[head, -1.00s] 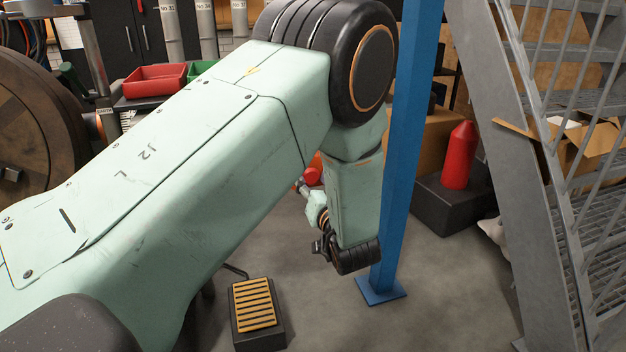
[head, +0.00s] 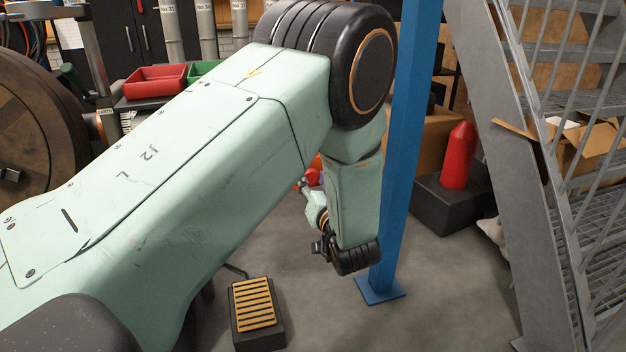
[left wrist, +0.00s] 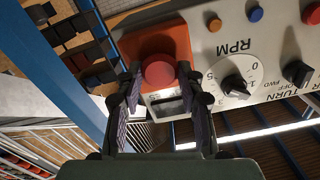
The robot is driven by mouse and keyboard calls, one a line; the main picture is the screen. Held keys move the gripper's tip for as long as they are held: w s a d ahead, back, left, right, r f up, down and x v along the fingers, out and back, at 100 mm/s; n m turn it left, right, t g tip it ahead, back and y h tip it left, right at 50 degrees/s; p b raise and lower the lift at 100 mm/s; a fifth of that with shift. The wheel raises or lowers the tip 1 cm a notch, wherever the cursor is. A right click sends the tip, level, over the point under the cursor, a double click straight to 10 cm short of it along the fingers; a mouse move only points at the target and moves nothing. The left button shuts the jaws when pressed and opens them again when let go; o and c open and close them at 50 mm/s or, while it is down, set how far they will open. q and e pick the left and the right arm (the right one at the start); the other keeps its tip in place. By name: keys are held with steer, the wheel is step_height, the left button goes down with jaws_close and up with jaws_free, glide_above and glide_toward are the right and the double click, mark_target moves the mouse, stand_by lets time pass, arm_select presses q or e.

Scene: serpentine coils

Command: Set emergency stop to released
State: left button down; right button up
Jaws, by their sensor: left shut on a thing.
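The emergency stop is a round red button (left wrist: 159,71) on an orange-red housing (left wrist: 168,40), seen in the left wrist view at the edge of a pale control panel (left wrist: 230,45). My left gripper (left wrist: 158,80) has one finger on each side of the button and is shut on it. In the head view my left arm hides most of this spot; only a bit of red and orange (head: 313,177) shows beside my wrist. My right gripper is in neither view.
The panel also carries an RPM knob (left wrist: 235,86), a black switch (left wrist: 297,72) and small coloured buttons. A blue post (head: 405,150) stands close to the right of my left arm. A yellow-slatted pedal (head: 254,304) lies on the floor; metal stairs (head: 545,180) stand at right.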

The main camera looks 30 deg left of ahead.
arm_select(q)
steer(key=shift+s+d, duration=0.2)
steer(key=shift+d, duration=0.05)
steer(key=shift+s+d+p, duration=0.3)
steer(key=shift+d+p, duration=0.05)
steer(key=shift+p, duration=0.15)
steer(key=shift+f, duration=0.15)
steer(key=c, duration=1.3)
jaws_free()
steer(key=o, duration=0.5)
step_height(320, 180, up, 10)
steer(key=shift+r, duration=0.1)
